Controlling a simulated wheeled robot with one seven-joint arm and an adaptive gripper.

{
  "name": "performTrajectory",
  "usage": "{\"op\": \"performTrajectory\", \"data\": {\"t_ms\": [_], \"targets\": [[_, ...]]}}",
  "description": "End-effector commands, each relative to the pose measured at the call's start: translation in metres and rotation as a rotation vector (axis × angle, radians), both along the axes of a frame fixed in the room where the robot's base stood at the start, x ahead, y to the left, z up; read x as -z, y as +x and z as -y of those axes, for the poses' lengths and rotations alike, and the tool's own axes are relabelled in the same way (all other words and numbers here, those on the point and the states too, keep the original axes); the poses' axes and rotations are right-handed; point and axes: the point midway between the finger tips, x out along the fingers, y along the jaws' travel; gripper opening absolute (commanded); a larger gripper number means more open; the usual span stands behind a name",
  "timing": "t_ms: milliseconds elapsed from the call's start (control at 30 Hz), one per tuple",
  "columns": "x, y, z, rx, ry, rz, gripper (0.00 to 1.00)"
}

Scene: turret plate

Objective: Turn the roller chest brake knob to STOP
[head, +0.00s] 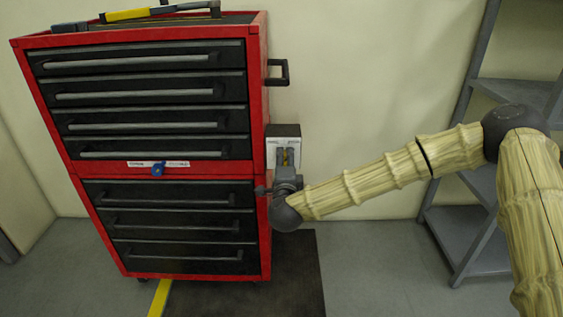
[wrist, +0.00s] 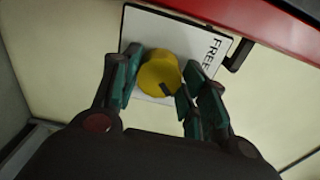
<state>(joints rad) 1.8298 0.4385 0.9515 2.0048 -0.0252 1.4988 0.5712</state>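The yellow brake knob (wrist: 157,74) sits on a white label plate (wrist: 194,38) on the side of the red roller chest (head: 264,100). The plate reads "FREE" at its right in the wrist view, and a dark mark shows on the knob's lower right. My gripper (wrist: 156,85) has its teal-padded fingers on both sides of the knob. The right finger seems close to or touching it; on the left I cannot tell contact from a small gap. In the head view the knob is mostly hidden by my gripper (head: 286,170).
A black side handle (head: 279,73) sticks out above the plate. A blue knob (head: 157,170) is on the chest front. Grey shelves (head: 480,215) stand at the right, behind my arm. A dark mat (head: 297,275) lies on the floor beside the chest.

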Motion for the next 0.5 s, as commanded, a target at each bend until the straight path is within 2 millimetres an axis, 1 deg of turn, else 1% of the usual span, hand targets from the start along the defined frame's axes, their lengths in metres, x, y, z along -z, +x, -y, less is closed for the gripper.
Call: {"op": "performTrajectory", "data": {"t_ms": [33,100,367,500], "targets": [[-0.0057,0.0012,-0.0009,-0.001,0.003,0.008,0.53],[-0.0048,0.0008,-0.0009,-0.001,0.002,0.006,0.62],[-0.0015,-0.0002,0.001,0.001,0.0,0.001,0.62],[-0.0008,-0.005,0.0007,0.0,0.0,0.0,0.62]]}}
